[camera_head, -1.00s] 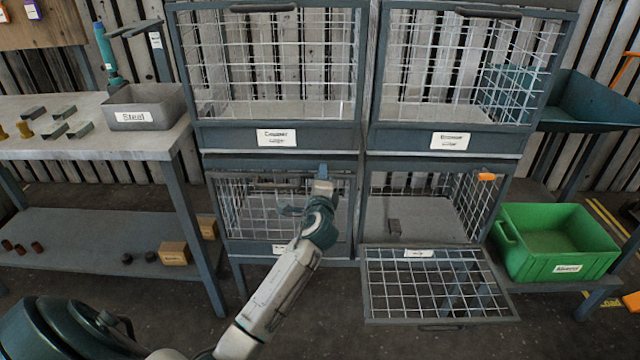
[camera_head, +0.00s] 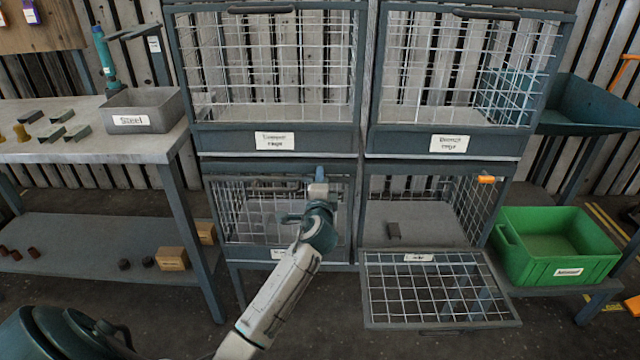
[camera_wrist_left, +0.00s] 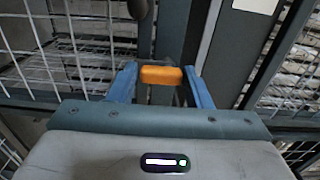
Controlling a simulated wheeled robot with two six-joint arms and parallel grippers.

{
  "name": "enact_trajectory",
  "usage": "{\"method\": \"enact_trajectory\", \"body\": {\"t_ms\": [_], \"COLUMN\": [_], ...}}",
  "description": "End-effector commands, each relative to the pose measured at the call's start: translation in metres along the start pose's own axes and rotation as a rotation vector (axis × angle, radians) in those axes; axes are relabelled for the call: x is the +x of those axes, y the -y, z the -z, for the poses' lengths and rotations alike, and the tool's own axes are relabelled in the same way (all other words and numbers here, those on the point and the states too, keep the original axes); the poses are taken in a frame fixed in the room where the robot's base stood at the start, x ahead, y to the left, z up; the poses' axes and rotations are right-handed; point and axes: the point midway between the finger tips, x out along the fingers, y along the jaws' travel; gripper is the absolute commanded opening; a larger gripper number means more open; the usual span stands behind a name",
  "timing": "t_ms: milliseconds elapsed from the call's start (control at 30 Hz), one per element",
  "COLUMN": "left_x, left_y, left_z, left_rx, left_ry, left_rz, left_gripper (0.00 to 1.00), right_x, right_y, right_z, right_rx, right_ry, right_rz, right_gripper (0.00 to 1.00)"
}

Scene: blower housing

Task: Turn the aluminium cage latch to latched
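The lower left cage (camera_head: 240,247) has its mesh door up and closed; its small label (camera_head: 282,253) is too small to read. My left gripper (camera_head: 320,176) is at the upper right corner of this door, by the post between the two lower cages. In the left wrist view its two blue fingers (camera_wrist_left: 161,84) stand on either side of an orange latch handle (camera_wrist_left: 161,75). In the head view my gripper hides this latch. My right gripper is not in view.
Two closed cages are above. A green bin (camera_head: 560,240) stands at right, a bench with a grey steel tray (camera_head: 146,108) at left.

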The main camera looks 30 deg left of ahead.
Motion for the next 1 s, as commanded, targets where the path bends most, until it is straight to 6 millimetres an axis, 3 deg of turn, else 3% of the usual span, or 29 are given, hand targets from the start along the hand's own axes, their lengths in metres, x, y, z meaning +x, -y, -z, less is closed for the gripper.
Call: {"method": "enact_trajectory", "body": {"t_ms": [67, 467, 800, 1000], "left_x": [0.000, -0.008, -0.074, -0.101], "left_y": [-0.001, 0.000, -0.001, -0.001], "left_z": [0.000, 0.000, 0.000, 0.000], "left_rx": [0.001, 0.001, -0.001, 0.000], "left_ry": [0.000, -0.001, -0.001, -0.001], "left_rz": [-0.001, 0.002, -0.001, -0.001], "left_gripper": [0.61, 0.62, 0.62, 0.62], "right_x": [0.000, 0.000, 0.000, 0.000], "right_y": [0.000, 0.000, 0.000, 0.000], "right_z": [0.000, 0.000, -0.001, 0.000], "right_rx": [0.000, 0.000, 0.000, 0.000], "right_ry": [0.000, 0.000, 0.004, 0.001], "right_rz": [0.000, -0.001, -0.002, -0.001], "right_gripper": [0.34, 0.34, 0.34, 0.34]}}
